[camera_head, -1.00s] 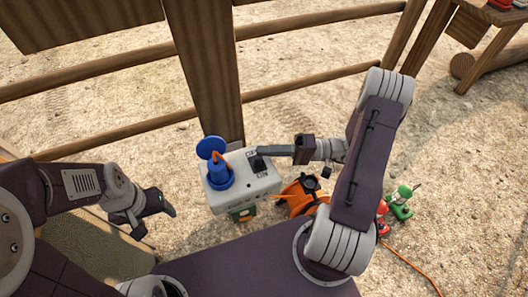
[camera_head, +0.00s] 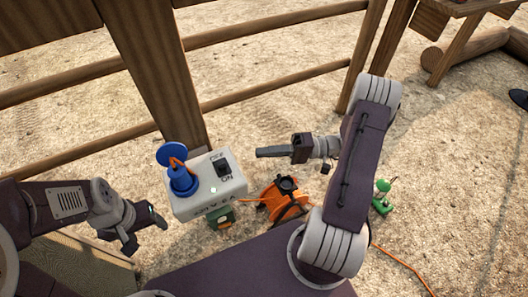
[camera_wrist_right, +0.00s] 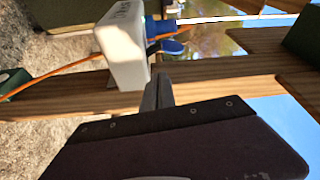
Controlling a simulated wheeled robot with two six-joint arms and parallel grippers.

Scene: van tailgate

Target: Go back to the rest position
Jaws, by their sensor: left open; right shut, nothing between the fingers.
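My right gripper (camera_head: 258,153) is shut and empty, held in the air to the right of the white power box (camera_head: 190,206). In the right wrist view its closed fingers (camera_wrist_right: 158,92) show just below the box (camera_wrist_right: 122,45), apart from it as far as I can tell. My left gripper (camera_head: 147,232) is open and empty, low at the left, to the left of the box. The box has a black switch (camera_head: 222,168) between OFF and ON marks and a small green light. An orange cable enters its blue socket (camera_head: 184,183), whose round lid stands open.
An orange cable reel (camera_head: 283,203) stands on the sandy ground right of the box. A green object (camera_head: 383,199) lies beyond my right arm. A wooden post (camera_head: 160,75) and rails (camera_head: 270,88) stand behind. A wooden table (camera_head: 455,35) is at the top right.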

